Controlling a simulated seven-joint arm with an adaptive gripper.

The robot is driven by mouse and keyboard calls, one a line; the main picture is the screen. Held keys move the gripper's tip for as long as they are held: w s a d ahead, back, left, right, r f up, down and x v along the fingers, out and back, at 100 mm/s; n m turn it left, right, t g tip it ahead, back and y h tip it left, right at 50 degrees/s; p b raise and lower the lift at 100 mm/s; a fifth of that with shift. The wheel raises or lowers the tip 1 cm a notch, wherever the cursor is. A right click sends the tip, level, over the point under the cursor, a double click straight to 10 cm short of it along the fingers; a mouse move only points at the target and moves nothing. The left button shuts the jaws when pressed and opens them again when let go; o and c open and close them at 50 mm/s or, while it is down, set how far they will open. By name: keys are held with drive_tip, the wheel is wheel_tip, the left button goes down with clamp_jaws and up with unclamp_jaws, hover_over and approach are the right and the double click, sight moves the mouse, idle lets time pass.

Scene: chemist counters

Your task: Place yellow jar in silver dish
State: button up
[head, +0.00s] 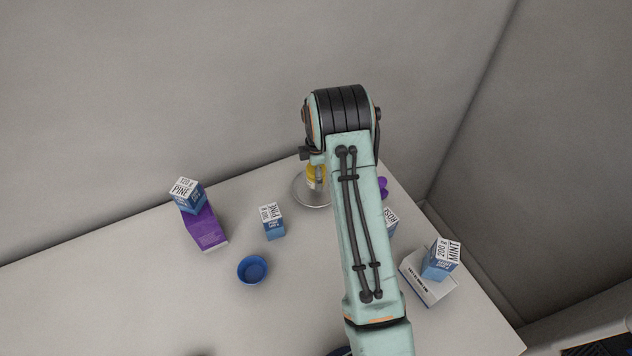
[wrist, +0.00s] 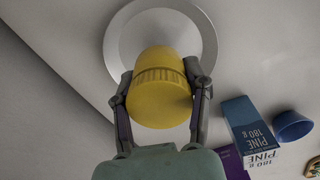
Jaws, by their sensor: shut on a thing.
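A yellow jar (wrist: 160,88) is between the two fingers of my gripper (wrist: 160,100), which is shut on it. The silver dish (wrist: 205,38) lies behind the jar in the wrist view, and the jar overlaps its lower middle. In the head view, a small part of the yellow jar (head: 317,180) shows beside my arm, over the silver dish (head: 300,198). My arm hides much of the dish there. I cannot tell whether the jar touches the dish.
A blue bowl (head: 252,269) and a blue PINE box (head: 272,222) stand left of the dish. Another PINE box (head: 188,193) sits on a purple box (head: 208,230) farther left. A MINT box (head: 441,260) sits on a white box (head: 428,282) at right. The counter's left front is clear.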

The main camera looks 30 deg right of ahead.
drive_tip(key=shift+f, duration=1.5)
drive_tip(key=shift+f, duration=0.2)
drive_tip(key=o, duration=1.1)
drive_tip(key=shift+o, duration=0.2)
drive_tip(key=shift+r, duration=0.15)
